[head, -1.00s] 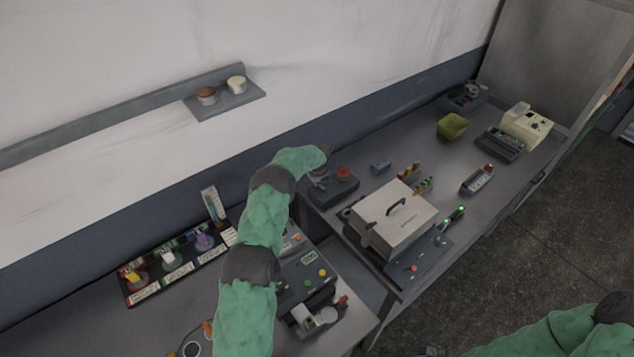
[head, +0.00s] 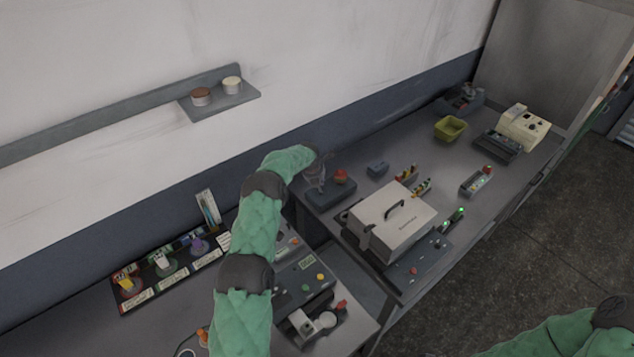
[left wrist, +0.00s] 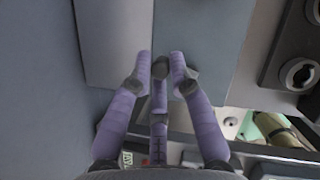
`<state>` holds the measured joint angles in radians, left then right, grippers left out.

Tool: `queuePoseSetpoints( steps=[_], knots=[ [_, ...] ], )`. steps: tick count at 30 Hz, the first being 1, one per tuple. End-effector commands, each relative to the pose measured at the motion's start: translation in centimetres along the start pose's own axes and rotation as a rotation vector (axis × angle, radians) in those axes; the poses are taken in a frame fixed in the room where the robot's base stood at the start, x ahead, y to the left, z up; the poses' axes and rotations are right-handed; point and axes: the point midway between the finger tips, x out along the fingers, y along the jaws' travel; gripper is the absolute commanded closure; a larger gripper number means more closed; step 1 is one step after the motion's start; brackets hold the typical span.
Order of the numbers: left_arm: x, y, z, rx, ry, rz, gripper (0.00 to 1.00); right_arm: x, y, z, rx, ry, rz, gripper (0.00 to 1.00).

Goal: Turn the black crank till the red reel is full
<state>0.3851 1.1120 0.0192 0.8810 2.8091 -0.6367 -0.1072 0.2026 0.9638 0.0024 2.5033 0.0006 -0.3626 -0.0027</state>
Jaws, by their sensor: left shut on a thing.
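The red reel (head: 341,176) sits on a dark grey base block (head: 334,194) near the left end of the far bench. My left gripper (head: 317,184) reaches down at the left part of this block, beside the reel. In the left wrist view its purple fingers (left wrist: 161,75) are drawn together, with the tips close. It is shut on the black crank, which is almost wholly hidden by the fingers. How full the reel is cannot be told at this size. My right arm shows at the lower right, its gripper out of view.
A pale lidded box (head: 397,216) stands to the right of the reel block, with a small blue-grey block (head: 377,168) behind it. A yellow-green bin (head: 450,128) is farther back. A rack of coloured items (head: 168,262) lies left of my arm. A wall shelf (head: 225,104) holds two round pots.

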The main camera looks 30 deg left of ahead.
Motion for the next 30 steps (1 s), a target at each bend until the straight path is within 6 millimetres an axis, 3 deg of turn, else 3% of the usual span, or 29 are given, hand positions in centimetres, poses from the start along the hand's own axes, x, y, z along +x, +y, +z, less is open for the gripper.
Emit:
queuePoseSetpoints(
  steps=[6,7,9,22,30],
  knots=[
    [-0.3,0.2,0.4,-0.001,-0.008,0.003,1.00,0.0,0.0,0.0,0.000,0.000,0.000,0.60],
    [-0.3,0.2,0.4,-0.002,-0.008,0.003,0.77,0.0,0.0,0.0,0.000,0.000,0.000,0.60],
    [-0.3,0.2,0.3,-0.002,-0.008,0.003,0.59,0.0,0.0,0.0,0.000,0.000,0.000,0.60],
    [-0.5,0.1,0.2,-0.001,-0.003,0.002,0.59,0.0,0.0,0.0,0.000,0.000,0.000,0.60],
    [-3.7,0.1,0.2,-0.001,-0.005,0.002,0.59,0.0,0.0,0.0,0.000,0.000,0.000,0.60]
  ],
)
